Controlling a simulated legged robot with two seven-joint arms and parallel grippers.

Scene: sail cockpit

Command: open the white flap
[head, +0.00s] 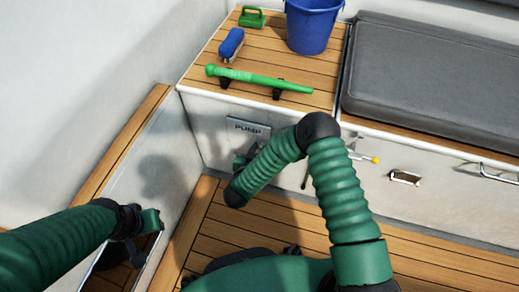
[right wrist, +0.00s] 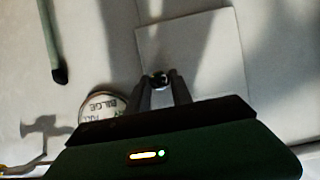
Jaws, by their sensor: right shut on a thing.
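The white flap (head: 247,127), a square plate marked PUMP, is on the front wall of the locker. It also shows in the right wrist view (right wrist: 205,55) as a pale square. My right gripper (head: 241,160) is at the flap's lower part, partly hidden behind my own arm in the head view. In the right wrist view its fingers (right wrist: 160,84) are shut on a small dark knob (right wrist: 160,78) at the flap. I cannot tell whether the flap stands off the wall. My left gripper (head: 150,222) is at the lower left, away from the flap; its jaws are unclear.
A green handle (head: 258,79) rests on dark holders on the locker top, with a blue bucket (head: 313,25), a blue brush (head: 231,44) and a green item (head: 251,17). A yellow-tipped lever (head: 372,159) sticks out to the right. A round BILGE label (right wrist: 101,106) is beside the gripper.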

